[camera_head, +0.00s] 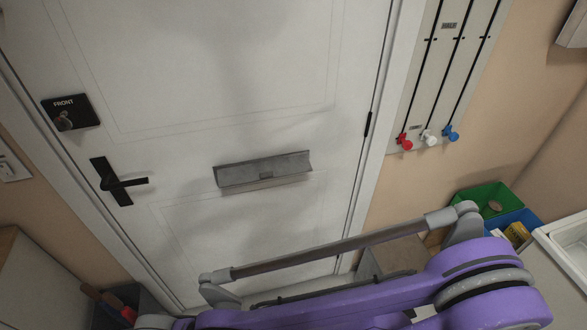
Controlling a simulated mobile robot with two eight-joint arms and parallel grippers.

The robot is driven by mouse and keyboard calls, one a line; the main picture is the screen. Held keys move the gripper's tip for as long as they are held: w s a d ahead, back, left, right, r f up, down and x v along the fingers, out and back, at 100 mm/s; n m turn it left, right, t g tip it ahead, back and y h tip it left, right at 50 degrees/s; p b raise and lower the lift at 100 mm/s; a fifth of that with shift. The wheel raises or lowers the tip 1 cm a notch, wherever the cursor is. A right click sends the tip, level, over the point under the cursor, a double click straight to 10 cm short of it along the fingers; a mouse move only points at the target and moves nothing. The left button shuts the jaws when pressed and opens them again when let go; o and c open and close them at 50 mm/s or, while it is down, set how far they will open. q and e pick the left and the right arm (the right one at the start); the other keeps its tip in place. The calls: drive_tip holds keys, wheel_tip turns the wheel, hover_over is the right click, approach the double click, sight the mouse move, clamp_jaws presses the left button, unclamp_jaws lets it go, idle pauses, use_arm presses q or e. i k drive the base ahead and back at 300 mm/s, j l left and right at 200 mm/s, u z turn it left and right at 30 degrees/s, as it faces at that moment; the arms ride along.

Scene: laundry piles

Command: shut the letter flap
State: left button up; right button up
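The grey metal letter flap (263,172) is set across the middle of the white door (230,75). Its right end shows a V-shaped profile, and the plate seems to stand out from the door at an angle, so it looks at least partly open. Neither gripper shows in the head view. A purple link of my own arm with a grey rod crosses the lower right, below the flap and apart from it in the picture.
A black door handle (117,182) and a black plate marked FRONT (70,111) are on the door's left side. A panel with red, white and blue knobs (428,137) hangs right. Green (487,196) and blue bins (515,222) stand lower right. The area before the flap looks clear.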

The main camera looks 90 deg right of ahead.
sight(287, 166)
drive_tip(key=z, duration=2.95)
